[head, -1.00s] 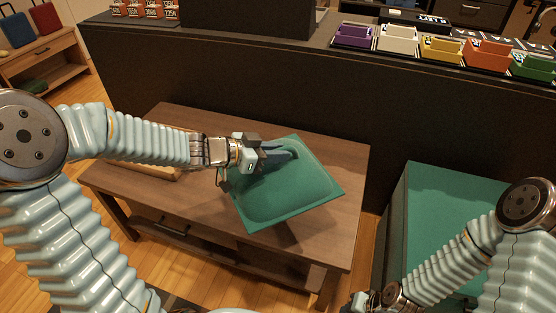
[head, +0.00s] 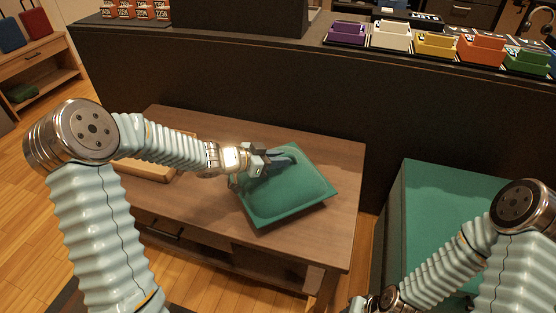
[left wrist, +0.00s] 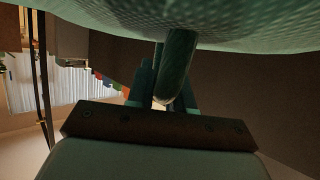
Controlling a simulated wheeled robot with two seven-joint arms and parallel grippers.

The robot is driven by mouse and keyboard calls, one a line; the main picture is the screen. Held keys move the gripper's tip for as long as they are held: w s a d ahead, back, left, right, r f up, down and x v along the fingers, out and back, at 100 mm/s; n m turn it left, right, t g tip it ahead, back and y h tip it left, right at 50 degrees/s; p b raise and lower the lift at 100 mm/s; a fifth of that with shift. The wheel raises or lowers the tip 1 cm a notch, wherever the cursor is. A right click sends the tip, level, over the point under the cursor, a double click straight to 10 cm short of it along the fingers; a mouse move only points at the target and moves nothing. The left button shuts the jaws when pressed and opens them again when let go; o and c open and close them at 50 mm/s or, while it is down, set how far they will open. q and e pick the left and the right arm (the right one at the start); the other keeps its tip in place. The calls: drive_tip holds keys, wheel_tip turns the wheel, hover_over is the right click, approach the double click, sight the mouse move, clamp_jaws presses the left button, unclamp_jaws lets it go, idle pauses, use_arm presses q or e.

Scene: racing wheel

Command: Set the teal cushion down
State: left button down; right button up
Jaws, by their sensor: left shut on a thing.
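The teal cushion (head: 290,190) is a flat square pad over the right part of the wooden table (head: 210,205) in the head view. My left gripper (head: 282,163) is shut on the cushion at its upper left part. The cushion looks slightly tilted, and I cannot tell whether its underside touches the tabletop. In the left wrist view the cushion (left wrist: 190,15) fills the top, with a fold of it between the fingers (left wrist: 160,85). My right arm is at the lower right of the head view; its gripper fingers are not clearly visible.
A wooden tray (head: 148,168) lies on the table's left part, partly behind my left arm. A dark counter (head: 240,90) stands behind, with colored bins (head: 436,44) on top. A green-topped box (head: 450,195) stands to the right. The tabletop's front right is clear.

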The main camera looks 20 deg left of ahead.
use_arm(q)
drive_tip(key=shift+f, duration=0.1)
drive_tip(key=c, duration=1)
unclamp_jaws()
drive_tip(key=shift+s+a+r, duration=0.15)
drive_tip(key=shift+a+r, duration=0.1)
drive_tip(key=shift+r, duration=0.1)
drive_tip(key=shift+p+v, duration=1)
drive_tip(key=shift+v, duration=4.7)
drive_tip(key=shift+f, duration=0.1)
